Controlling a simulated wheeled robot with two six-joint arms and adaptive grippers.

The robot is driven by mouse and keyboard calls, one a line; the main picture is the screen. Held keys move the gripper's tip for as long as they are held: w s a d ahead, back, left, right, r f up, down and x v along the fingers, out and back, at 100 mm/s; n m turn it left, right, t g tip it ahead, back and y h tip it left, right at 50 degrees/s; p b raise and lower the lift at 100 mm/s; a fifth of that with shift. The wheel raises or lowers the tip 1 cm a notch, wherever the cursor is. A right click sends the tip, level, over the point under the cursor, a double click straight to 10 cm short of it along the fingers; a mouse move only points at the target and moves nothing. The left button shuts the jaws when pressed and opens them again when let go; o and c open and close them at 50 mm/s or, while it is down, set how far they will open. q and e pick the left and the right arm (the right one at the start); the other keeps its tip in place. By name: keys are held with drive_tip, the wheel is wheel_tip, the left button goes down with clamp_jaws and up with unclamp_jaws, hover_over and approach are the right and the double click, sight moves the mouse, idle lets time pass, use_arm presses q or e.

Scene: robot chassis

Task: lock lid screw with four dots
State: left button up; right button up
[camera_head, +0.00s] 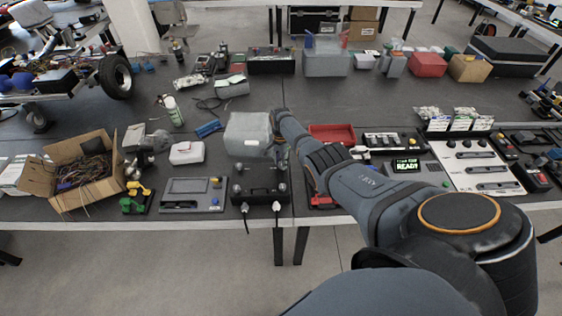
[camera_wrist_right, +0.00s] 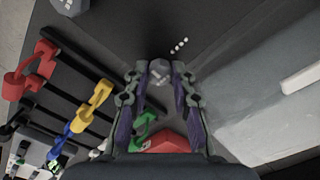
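My right gripper (camera_wrist_right: 160,76) points down in the right wrist view, with a fingertip on either side of a grey faceted lid screw (camera_wrist_right: 159,71). I see no clear gap between the tips and the screw. A row of small white dots is printed on the dark lid just beyond it. Another grey screw (camera_wrist_right: 70,4) shows at the top left corner. In the head view the dark box (camera_head: 262,191) with grey screws stands near the table's front edge. My right arm reaches to its back right corner, where the fingers are hard to make out. My left gripper is not in view.
A grey box (camera_head: 247,134) stands just behind the dark box. A red tray (camera_head: 332,134) lies to its right and a panel device (camera_head: 193,194) to its left. Red, yellow, blue and green clips (camera_wrist_right: 92,100) lie beside the dark lid in the wrist view.

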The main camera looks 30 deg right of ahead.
drive_tip(key=o, duration=0.4)
drive_tip(key=shift+o, duration=0.2)
drive_tip(key=shift+r, duration=0.1)
wheel_tip(320, 180, up, 12)
idle(0.5)
